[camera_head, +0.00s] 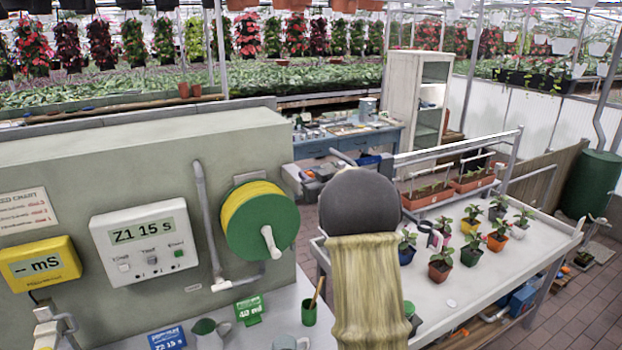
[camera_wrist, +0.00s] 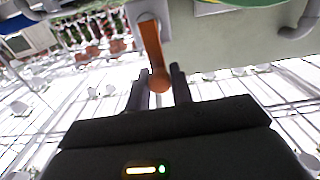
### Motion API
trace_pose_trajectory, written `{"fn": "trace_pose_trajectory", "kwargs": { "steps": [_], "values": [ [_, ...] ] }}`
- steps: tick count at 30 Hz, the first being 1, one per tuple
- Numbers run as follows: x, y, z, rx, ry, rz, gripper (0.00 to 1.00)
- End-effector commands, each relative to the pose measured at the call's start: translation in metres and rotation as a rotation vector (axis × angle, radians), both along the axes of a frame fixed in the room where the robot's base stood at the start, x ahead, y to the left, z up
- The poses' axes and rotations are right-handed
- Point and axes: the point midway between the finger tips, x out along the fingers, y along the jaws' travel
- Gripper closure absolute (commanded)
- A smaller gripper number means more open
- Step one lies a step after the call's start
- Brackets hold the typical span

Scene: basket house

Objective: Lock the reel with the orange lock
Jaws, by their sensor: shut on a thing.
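The reel (camera_head: 262,222) is a green disc with a yellow rim on the grey-green wall panel, with a white crank handle (camera_head: 270,242) on its face. A green and yellow edge at the top of the wrist view (camera_wrist: 230,12) looks like part of it. The orange lock (camera_wrist: 151,45) is a lever with a rounded end, hanging from a pale mount in the wrist view. My gripper (camera_wrist: 160,72) is shut on its rounded end, one dark finger on each side. The head view shows neither the lock nor my gripper.
My arm fills the middle of the head view. A control box (camera_head: 145,240) and a yellow meter (camera_head: 40,264) hang left of the reel. A grey pipe (camera_head: 207,225) runs beside it. Potted plants (camera_head: 440,263) stand on the white bench (camera_head: 545,238) at right.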

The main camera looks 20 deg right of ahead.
Motion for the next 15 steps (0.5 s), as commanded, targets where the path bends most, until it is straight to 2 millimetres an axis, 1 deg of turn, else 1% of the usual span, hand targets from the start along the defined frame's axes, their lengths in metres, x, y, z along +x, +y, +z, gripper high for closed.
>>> {"fn": "trace_pose_trajectory", "kwargs": {
  "steps": [8, 15],
  "values": [
    [0.0, 0.007, -0.005, -0.136, -0.009, -0.002, 1.0],
    [-0.001, 0.018, -0.01, -0.333, -0.016, -0.001, 1.0]
  ]
}}
